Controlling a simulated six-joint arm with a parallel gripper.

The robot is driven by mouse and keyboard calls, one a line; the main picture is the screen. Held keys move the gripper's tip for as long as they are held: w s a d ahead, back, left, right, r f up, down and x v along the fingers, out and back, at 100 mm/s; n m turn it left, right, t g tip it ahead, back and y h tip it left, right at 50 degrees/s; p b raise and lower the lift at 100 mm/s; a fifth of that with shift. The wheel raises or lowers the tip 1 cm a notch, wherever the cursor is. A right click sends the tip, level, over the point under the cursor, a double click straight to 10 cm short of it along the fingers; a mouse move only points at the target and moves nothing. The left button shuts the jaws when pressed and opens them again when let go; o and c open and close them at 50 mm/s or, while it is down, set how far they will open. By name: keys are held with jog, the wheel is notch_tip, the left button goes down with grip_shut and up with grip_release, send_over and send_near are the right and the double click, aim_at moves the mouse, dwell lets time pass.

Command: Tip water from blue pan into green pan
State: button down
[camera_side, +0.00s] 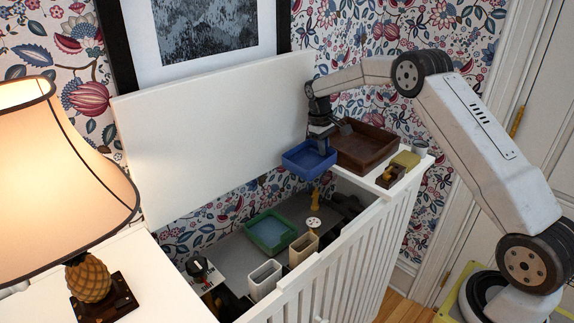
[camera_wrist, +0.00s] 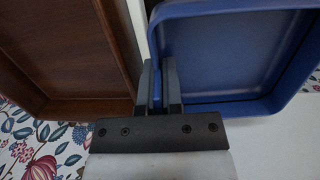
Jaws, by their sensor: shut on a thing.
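The blue pan (camera_side: 309,158) hangs at the inner end of the white shelf, above the open white cabinet, and looks about level. My gripper (camera_side: 322,143) is shut on its rim. In the wrist view my fingers (camera_wrist: 160,85) pinch one wall of the blue pan (camera_wrist: 235,50). I cannot tell whether water lies in it. The green pan (camera_side: 270,233) sits lower, on the grey floor inside the cabinet, down and left of the blue pan. Its inside looks pale blue; I cannot tell if that is water.
A brown wooden tray (camera_side: 365,146) stands close beside the blue pan and also fills the left of the wrist view (camera_wrist: 65,55). Cream holders (camera_side: 264,279) and a yellow figure (camera_side: 315,197) stand near the green pan. A raised white lid (camera_side: 215,125) is behind; a lamp (camera_side: 60,150) is left.

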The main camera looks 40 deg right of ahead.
jog(key=shift+d+r+y, duration=0.25)
jog(key=shift+r, duration=0.4)
jog(key=shift+d+r+y, duration=0.2)
jog(key=shift+r+y, duration=0.05)
jog(key=shift+r, duration=0.4)
jog(key=shift+r, duration=0.15)
notch_tip(320, 180, up, 5)
jog(key=shift+f, duration=0.15)
jog(key=shift+a, duration=0.15)
